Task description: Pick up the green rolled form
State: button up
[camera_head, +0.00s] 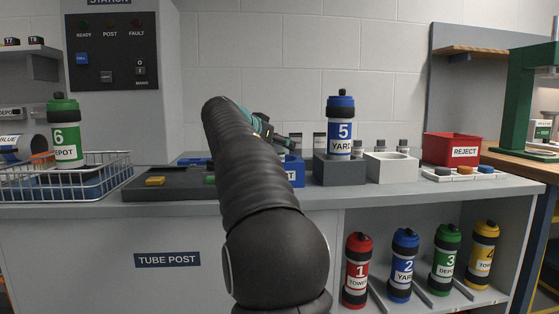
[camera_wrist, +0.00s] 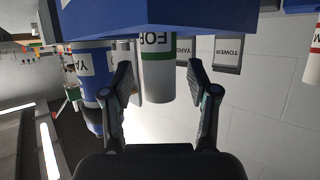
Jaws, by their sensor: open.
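The green rolled form (camera_wrist: 157,80) is a white roll with a green band and partly visible black lettering, in the wrist view. It shows between the two fingers of my gripper (camera_wrist: 159,66), beyond or near their tips; I cannot tell whether it touches them. My gripper is open. Its upper part in the wrist view meets a blue box (camera_wrist: 205,17). In the head view the roll is hidden behind my dark arm, and the gripper (camera_head: 262,128) shows only partly, above the counter by the blue box (camera_head: 297,171).
The blue number 5 tube (camera_head: 340,128) stands on a grey block, right of my gripper; it shows left of the fingers in the wrist view (camera_wrist: 94,85). A wire basket (camera_head: 105,178) holds the green number 6 tube (camera_head: 66,132). A red reject bin (camera_head: 451,148) stands right.

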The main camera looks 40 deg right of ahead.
jog(key=c, duration=0.9)
jog(key=shift+c, duration=0.2)
jog(key=shift+r, duration=0.15)
